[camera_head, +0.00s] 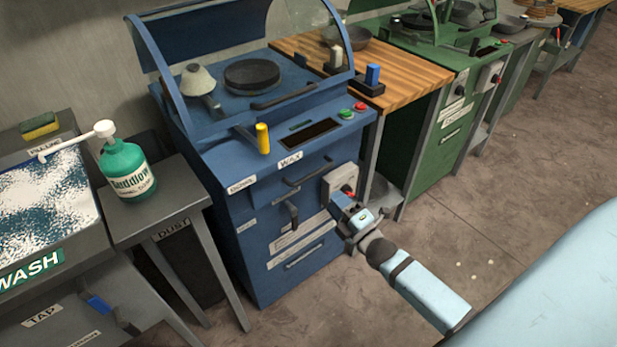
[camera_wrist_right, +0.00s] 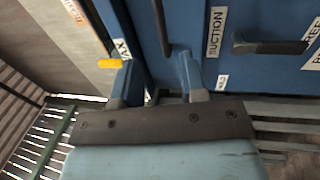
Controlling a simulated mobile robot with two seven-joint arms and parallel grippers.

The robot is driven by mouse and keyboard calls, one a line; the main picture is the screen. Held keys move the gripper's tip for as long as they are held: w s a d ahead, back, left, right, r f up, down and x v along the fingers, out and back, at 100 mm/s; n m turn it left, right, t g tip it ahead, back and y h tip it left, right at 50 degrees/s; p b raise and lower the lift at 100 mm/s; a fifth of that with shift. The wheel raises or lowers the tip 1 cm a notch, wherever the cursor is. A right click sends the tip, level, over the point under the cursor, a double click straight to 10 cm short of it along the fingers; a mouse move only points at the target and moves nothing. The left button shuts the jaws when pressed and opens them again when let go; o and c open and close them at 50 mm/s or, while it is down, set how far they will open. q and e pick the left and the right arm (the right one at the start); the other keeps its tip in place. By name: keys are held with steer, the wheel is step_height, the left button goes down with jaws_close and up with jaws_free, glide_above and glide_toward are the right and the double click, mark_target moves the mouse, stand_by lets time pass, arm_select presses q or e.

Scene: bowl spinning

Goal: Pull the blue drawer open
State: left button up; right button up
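The blue machine cabinet (camera_head: 262,232) stands in the middle of the head view. The blue drawer front (camera_head: 275,190) below the WAX label carries a dark bar handle (camera_head: 308,173) and looks closed. The bar handle also shows in the right wrist view (camera_wrist_right: 161,26), its near end around the gap between the fingers. My right gripper (camera_head: 347,208) is in front of the cabinet's right side, low beside the white switch box. Its two fingers (camera_wrist_right: 158,82) are spread with nothing held between them. Whether a finger touches the cabinet cannot be told. My left gripper is not in view.
A dark suction lever (camera_head: 292,214) and a lower handle (camera_head: 303,257) sit on the cabinet front. A white switch box (camera_head: 340,182) is on its right. A small table with a green bottle (camera_head: 127,170) stands at left. The floor (camera_head: 480,215) at right is clear.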

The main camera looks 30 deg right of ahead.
mark_target(311, 174)
steer(key=b+x, duration=0.1)
steer(key=x, duration=0.9)
steer(key=shift+w+a, duration=0.1)
steer(key=shift+w, duration=0.3)
jaws_close()
